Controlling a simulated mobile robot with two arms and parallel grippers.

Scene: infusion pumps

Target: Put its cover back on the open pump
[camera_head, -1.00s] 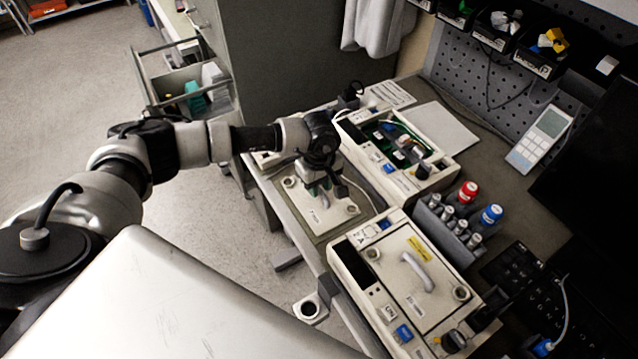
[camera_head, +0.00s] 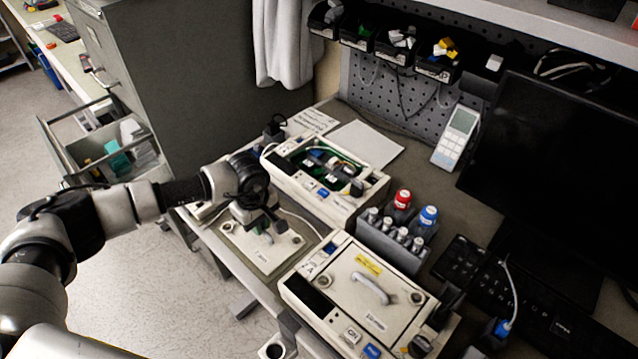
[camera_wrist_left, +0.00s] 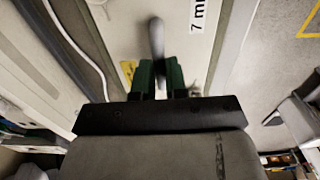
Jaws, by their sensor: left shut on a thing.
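The open pump (camera_head: 375,184) stands at the back of the bench, its green circuit board and wiring exposed. The loose cover (camera_head: 231,241), a cream plate with corner screws, lies at the bench's front left edge, in front of the open pump. My left gripper (camera_head: 264,226) is above the cover and shut on its handle (camera_wrist_left: 157,38). In the left wrist view the green fingertips (camera_wrist_left: 154,78) close around the handle's near end. The gripper hides part of the cover in the head view. My right gripper is not in view.
A second pump (camera_head: 318,308) with its cover on stands at the front. A keyboard (camera_head: 470,266) and dark monitor (camera_head: 545,170) are at the right. An open drawer (camera_head: 70,170) is at the left.

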